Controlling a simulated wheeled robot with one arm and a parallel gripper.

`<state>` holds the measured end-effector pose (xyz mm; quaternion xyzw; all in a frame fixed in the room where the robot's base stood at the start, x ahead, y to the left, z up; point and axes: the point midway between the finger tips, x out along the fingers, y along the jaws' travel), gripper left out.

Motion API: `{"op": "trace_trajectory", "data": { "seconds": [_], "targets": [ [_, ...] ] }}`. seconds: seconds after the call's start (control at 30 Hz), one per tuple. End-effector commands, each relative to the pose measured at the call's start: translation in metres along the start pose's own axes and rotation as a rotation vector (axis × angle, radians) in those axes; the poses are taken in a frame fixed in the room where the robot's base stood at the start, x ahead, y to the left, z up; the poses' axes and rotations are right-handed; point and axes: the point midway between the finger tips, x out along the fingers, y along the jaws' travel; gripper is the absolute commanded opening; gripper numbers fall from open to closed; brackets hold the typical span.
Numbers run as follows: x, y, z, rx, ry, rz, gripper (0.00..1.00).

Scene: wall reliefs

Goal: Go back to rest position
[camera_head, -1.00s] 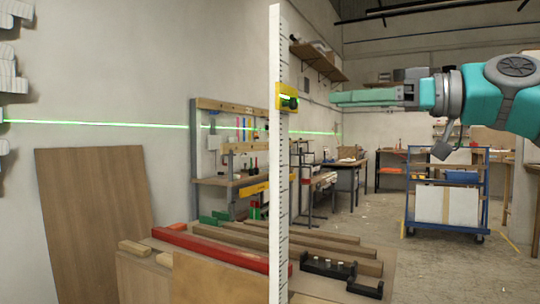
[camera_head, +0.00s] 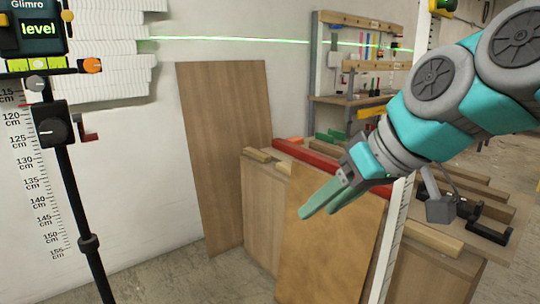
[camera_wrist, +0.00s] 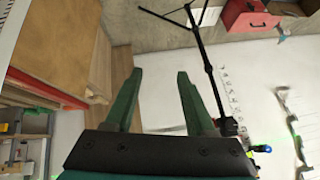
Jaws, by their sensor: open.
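My gripper (camera_head: 319,212) hangs at the end of my teal and grey arm in the head view, with its green fingers pointing down and left. The fingers appear in front of the wooden panels, and I see nothing between them. In the wrist view my gripper (camera_wrist: 160,75) shows two green fingers well apart with bare wall and floor beyond. It is open and empty.
A tripod level (camera_head: 38,28) stands at the left beside a wall scale (camera_head: 35,185). Wooden panels (camera_head: 225,150) lean at the wall. A white ruled post (camera_head: 392,245) rises by my arm. A red toolbox (camera_wrist: 245,18) shows in the wrist view.

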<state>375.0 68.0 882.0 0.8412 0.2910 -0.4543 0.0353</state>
Motion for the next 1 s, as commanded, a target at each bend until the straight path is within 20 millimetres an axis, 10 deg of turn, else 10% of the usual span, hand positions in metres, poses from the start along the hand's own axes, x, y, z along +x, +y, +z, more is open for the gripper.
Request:
{"op": "trace_trajectory", "data": {
  "seconds": [0.3, 0.6, 1.0],
  "targets": [
    [0.098, 0.010, 0.154, 0.231, -0.387, 0.154, 0.55],
    [0.124, 0.021, 0.294, 0.450, -0.657, 0.300, 0.55],
    [0.124, 0.022, 0.328, 0.509, -0.717, 0.338, 0.55]
  ]
}}
